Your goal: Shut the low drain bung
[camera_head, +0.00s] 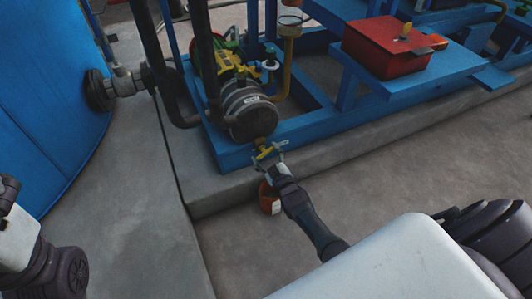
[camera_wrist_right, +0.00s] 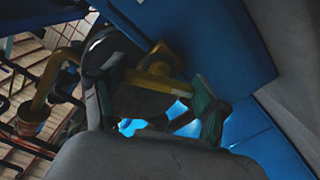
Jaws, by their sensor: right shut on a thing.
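The low drain bung (camera_head: 262,150) is a small yellow fitting with a handle, low on the front end of the dark round pump body (camera_head: 247,112). My right gripper (camera_head: 271,158) reaches up to it from below right and is shut on its yellow handle. In the right wrist view, the yellow bung (camera_wrist_right: 158,68) shows between the two fingers of the gripper (camera_wrist_right: 155,95). The fingers partly hide it, so its exact turn is hard to tell. My left arm shows at the left edge, but its gripper is out of view.
The blue skid frame (camera_head: 235,158) stands on a raised concrete plinth (camera_head: 218,192). A red box (camera_head: 385,50) sits on a blue shelf at right. A blue tank (camera_head: 45,90) stands at left. A reddish container (camera_head: 268,198) is on the floor below my right wrist.

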